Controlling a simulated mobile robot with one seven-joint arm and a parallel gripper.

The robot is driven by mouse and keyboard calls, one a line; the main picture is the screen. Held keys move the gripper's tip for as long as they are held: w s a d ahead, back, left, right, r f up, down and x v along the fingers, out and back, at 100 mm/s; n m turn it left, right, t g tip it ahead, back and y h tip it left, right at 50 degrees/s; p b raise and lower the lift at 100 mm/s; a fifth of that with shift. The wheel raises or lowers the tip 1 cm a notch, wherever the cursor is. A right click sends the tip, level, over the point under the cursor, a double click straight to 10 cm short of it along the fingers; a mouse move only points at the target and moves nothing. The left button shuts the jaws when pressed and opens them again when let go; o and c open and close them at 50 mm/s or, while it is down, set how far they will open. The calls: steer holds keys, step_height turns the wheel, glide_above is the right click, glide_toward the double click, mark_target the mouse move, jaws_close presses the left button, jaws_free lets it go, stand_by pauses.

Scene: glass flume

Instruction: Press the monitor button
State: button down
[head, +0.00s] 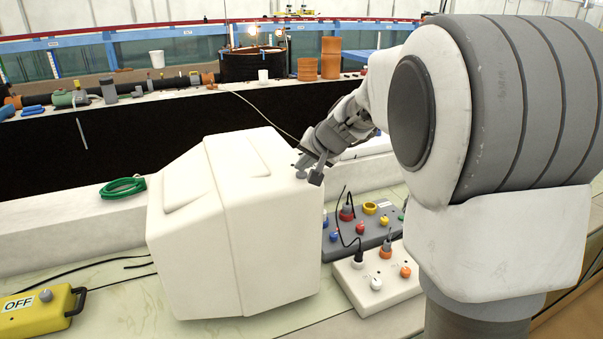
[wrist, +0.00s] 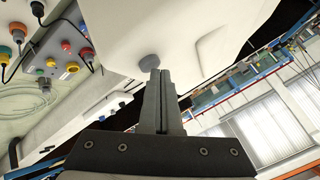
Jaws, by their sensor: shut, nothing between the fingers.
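The white monitor (head: 232,220) stands on the bench left of centre, its tapered back towards the head view's left. In the wrist view its white casing (wrist: 200,30) fills the upper middle. A round grey button (wrist: 150,62) sits on that casing. My gripper (wrist: 162,73) is shut and empty, its fingertips right at the button's lower edge in the wrist view; I cannot tell whether they touch it. In the head view my gripper (head: 317,178) is at the monitor's upper right edge, and the monitor partly hides that spot.
A grey control box (head: 372,236) and a white control box (head: 350,284) with coloured knobs and cables stand right of the monitor. A yellow box marked OFF (head: 45,312) lies at the lower left. A green hose coil (head: 122,188) lies on the ledge behind.

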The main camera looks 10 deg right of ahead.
stand_by(0.4)
steer(key=shift+r+p, duration=0.65)
steer(key=shift+r, duration=0.25)
step_height(320, 180, up, 6)
steer(key=p, duration=0.4)
steer(key=shift+s, duration=0.1)
steer(key=n+g, duration=0.1)
steer(key=n, duration=0.1)
glide_toward(303, 175)
steer(key=s+a+r, duration=0.3)
steer(key=a+r, duration=0.1)
steer(key=r, duration=0.1)
steer(key=s+d+f+n+g+h, duration=0.1)
steer(key=s+f, duration=0.1)
steer(key=s, duration=1.1)
steer(key=s+f+n+g+h, duration=0.1)
steer(key=s+f+n, duration=0.1)
steer(key=s, duration=1.1)
steer(key=shift+d+f+n+h, duration=0.3)
steer(key=shift+d+f, duration=0.1)
steer(key=shift+f, duration=0.15)
